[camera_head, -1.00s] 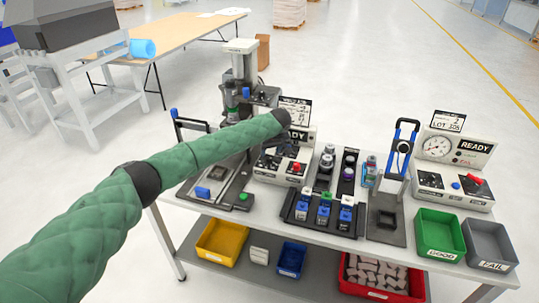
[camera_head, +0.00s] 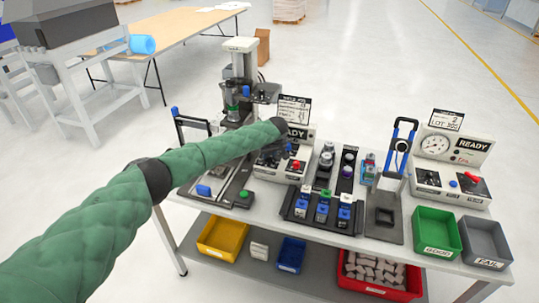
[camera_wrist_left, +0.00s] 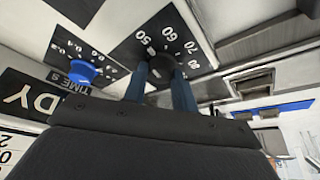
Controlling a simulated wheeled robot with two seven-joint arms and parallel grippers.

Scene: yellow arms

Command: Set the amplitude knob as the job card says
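The job card (camera_head: 293,109) stands upright behind the white control box (camera_head: 268,174) marked READY; its writing is too small to read. My left gripper (camera_head: 270,157) is at the box's dark dials, partly hidden by my wrist. In the left wrist view its two blue fingers (camera_wrist_left: 160,85) stand apart, one on each side of a dark knob (camera_wrist_left: 160,71). The dial around that knob (camera_wrist_left: 190,42) carries numbers such as 50, 60, 70 and 80. The knob's pointer is hidden, and I cannot tell whether the fingers press on it. My right gripper is out of view.
A blue knob (camera_wrist_left: 83,72) on the TIME dial sits close beside the fingers. A press (camera_head: 240,85) stands behind left. A rack of small parts (camera_head: 322,208) lies to the right, then a blue-handled fixture (camera_head: 403,150), a gauge box (camera_head: 452,170) and green and grey bins.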

